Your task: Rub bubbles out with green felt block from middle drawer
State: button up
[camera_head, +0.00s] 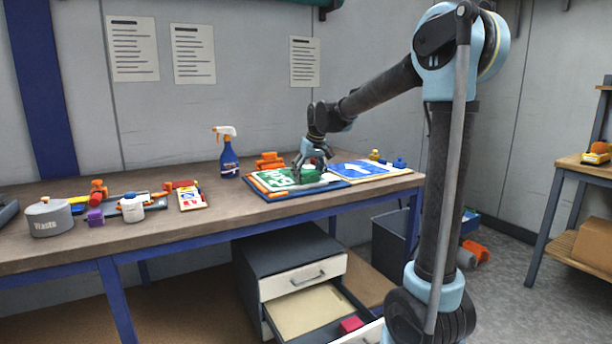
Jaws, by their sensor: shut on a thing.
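My gripper (311,169) is shut on a green felt block (310,175) and holds it down at the right part of a green and white sign (280,181). The sign lies on a blue-edged board on the workbench. From this view I cannot tell how firmly the block touches the sign, and no bubbles can be made out. The drawer unit (267,259) stands under the bench. Its middle drawer (307,311) is pulled open, with a pale flat sheet and a pinkish-red block (351,324) inside.
A blue sign with a white arrow (362,169) lies to the right. A blue spray bottle (228,155) stands behind left. A waste tin (49,218), a white jar (131,207) and small tools sit further left.

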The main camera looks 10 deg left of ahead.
aim_at(259, 173)
jog(key=shift+s+d, duration=0.4)
jog(key=shift+s, duration=0.2)
jog(key=shift+s+a, duration=0.55)
jog(key=shift+a, duration=0.35)
jog(key=shift+s+a, duration=0.5)
jog(key=shift+a, duration=0.35)
jog(key=shift+s+a, duration=0.55)
jog(key=shift+a, duration=0.35)
jog(key=shift+w+a, duration=2)
jog(key=shift+w, duration=1)
jog(key=shift+w+a, duration=1.95)
jog(key=shift+w, duration=1.05)
jog(key=shift+w+a, duration=2)
jog(key=shift+w, duration=1)
jog(key=shift+s+a, duration=0.45)
jog(key=shift+a, duration=0.25)
jog(key=shift+s+a, duration=0.4)
jog(key=shift+a, duration=0.25)
jog(key=shift+s+a, duration=0.95)
jog(key=shift+a, duration=0.25)
jog(key=shift+s+d, duration=0.5)
jog(key=shift+s, duration=0.2)
jog(key=shift+s+d, duration=0.45)
jog(key=shift+s, duration=0.25)
